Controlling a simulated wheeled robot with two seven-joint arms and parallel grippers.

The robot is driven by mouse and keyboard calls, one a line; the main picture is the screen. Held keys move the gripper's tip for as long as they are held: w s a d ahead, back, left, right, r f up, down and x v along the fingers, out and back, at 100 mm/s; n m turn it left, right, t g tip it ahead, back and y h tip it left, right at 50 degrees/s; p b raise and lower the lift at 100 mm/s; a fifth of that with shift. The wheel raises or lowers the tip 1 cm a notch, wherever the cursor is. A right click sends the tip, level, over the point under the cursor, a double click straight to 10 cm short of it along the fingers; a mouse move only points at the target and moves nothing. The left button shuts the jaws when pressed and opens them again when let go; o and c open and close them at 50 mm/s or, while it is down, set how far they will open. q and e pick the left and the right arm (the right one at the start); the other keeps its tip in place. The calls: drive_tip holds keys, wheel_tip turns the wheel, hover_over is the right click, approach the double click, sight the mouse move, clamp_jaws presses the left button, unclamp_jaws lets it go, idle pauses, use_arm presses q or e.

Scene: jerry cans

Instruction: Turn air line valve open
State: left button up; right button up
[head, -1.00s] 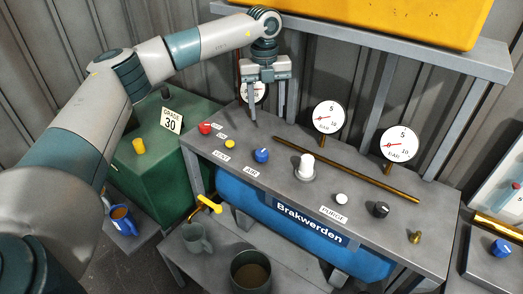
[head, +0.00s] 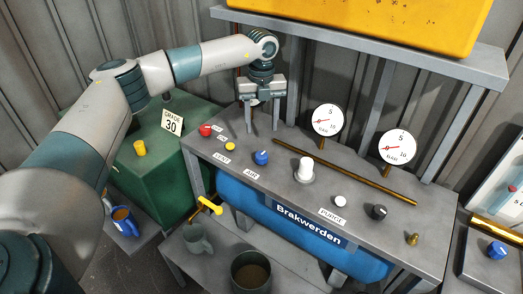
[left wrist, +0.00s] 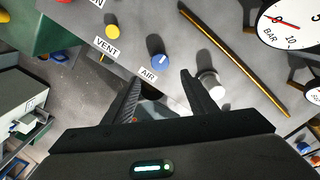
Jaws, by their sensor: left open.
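The air line valve is a blue knob (head: 261,157) behind the "AIR" label (head: 251,176) on the grey bench panel. In the left wrist view the blue knob (left wrist: 160,61) shows a pale mark on its top, with the AIR label (left wrist: 148,74) beside it. My left gripper (head: 263,129) points down over the back part of the panel, its fingers apart and empty. In the left wrist view its two fingers (left wrist: 160,85) appear on either side below the knob, not touching it. My right gripper is not in view.
A yellow knob (head: 229,146) and a red knob (head: 205,130) stand left of the blue one. A white knob (head: 305,168) and a long brass rod (head: 345,172) are to the right. Two gauges (head: 328,119) rise behind. A yellow case sits on the shelf (head: 370,45) above.

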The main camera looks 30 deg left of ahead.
sight(261, 155)
use_arm(q)
wheel_tip(261, 155, down, 11)
drive_tip(key=p, duration=0.4)
drive_tip(key=shift+f, duration=0.8)
drive_tip(key=c, duration=1.1)
drive_tip(key=shift+o, duration=0.2)
